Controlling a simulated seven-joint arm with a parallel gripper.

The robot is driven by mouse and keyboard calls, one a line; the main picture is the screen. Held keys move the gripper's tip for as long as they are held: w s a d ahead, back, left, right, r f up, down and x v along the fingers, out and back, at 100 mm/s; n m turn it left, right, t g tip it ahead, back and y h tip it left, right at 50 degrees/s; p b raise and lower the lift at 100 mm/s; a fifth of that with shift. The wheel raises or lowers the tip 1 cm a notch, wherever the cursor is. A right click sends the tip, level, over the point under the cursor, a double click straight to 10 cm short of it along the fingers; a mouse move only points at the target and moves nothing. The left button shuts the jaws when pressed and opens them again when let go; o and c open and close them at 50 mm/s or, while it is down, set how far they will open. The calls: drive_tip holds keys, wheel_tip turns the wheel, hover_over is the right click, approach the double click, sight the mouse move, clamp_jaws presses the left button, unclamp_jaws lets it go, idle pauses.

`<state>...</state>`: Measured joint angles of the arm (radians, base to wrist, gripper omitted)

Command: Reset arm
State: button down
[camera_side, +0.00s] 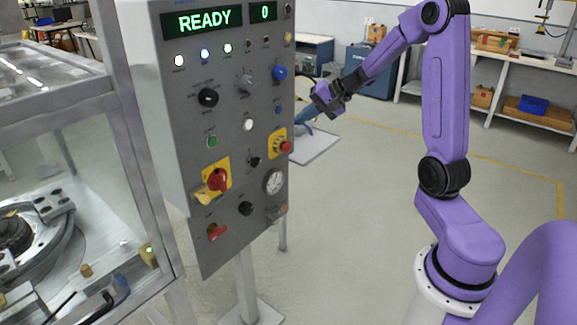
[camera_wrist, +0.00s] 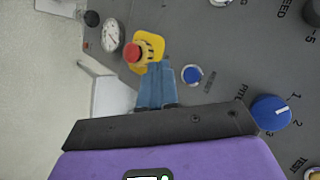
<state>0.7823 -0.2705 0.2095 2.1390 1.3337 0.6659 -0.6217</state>
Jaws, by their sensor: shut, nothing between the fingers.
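My gripper (camera_side: 308,122) is in front of the right edge of the grey control panel in the side view, its blue fingers pointing toward the panel. In the wrist view my gripper (camera_wrist: 157,66) has both blue fingers together, with nothing between them. A small blue button labelled RESET (camera_wrist: 192,75) is just right of the fingertips in the wrist view. In the side view a blue button (camera_side: 278,110) sits on the panel above the red mushroom button. I cannot tell how far the fingertips are from the panel.
The control panel (camera_side: 200,130) has a READY display (camera_side: 202,20). A red mushroom button on a yellow plate (camera_wrist: 134,53) is up-left of the fingertips. A blue knob (camera_wrist: 270,112) is to their right. A glass-walled cell (camera_side: 140,150) stands left.

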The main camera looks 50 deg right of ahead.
drive_tip(key=s+a+f+n+g+y, duration=0.1)
drive_tip(key=s+a+n+g, duration=0.45)
drive_tip(key=a, duration=0.65)
drive_tip(key=s+a+n+g+y, duration=0.1)
drive_tip(key=s+a+n+g, duration=0.1)
drive_tip(key=s+a+n, duration=0.6)
drive_tip(key=s+a+f+n+h, duration=0.1)
drive_tip(key=s+n+h, duration=0.1)
drive_tip(key=s+n, duration=0.3)
drive_tip(key=s+a+n+g+h, duration=0.1)
drive_tip(key=s+n, duration=0.4)
drive_tip(key=s, duration=0.9)
drive_tip(key=shift+a+f+h, duration=0.4)
drive_tip(key=shift+a+h, duration=0.3)
drive_tip(key=shift+h, duration=0.5)
drive_tip(key=shift+s, duration=0.1)
